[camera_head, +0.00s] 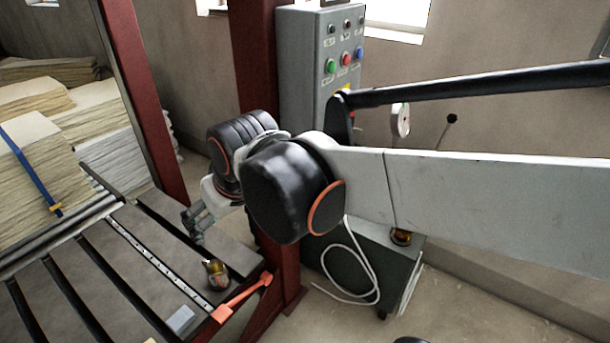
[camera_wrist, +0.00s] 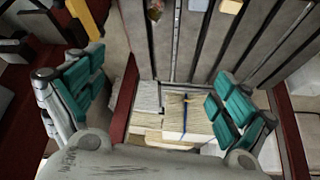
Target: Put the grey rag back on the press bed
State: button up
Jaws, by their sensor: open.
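The press bed (camera_head: 92,270) is a slatted grey surface at lower left in the head view. Its slats also fill the top of the wrist view (camera_wrist: 205,40). My gripper (camera_head: 194,220) hangs over the bed's right part, near the red post. In the wrist view my gripper (camera_wrist: 160,95) has its teal-padded fingers wide apart with nothing between them. I cannot make out the grey rag for certain in either view. A small light grey block (camera_head: 181,320) lies at the bed's front edge; it looks like a block rather than cloth.
An amber item (camera_head: 216,272) lies on the bed near an orange handle (camera_head: 241,297). Paper stacks (camera_head: 42,170), one blue-strapped, stand behind. A red post (camera_head: 257,90) and grey control box (camera_head: 318,75) stand close to my arm. A dark cabinet (camera_head: 345,270) is below.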

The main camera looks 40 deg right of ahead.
jog(key=s+d+f+t, duration=0.1)
jog(key=s+d, duration=0.1)
jog(key=s, duration=0.5)
jog(key=shift+s+m, duration=0.3)
jog(key=shift+s, duration=0.1)
dwell(0.7)
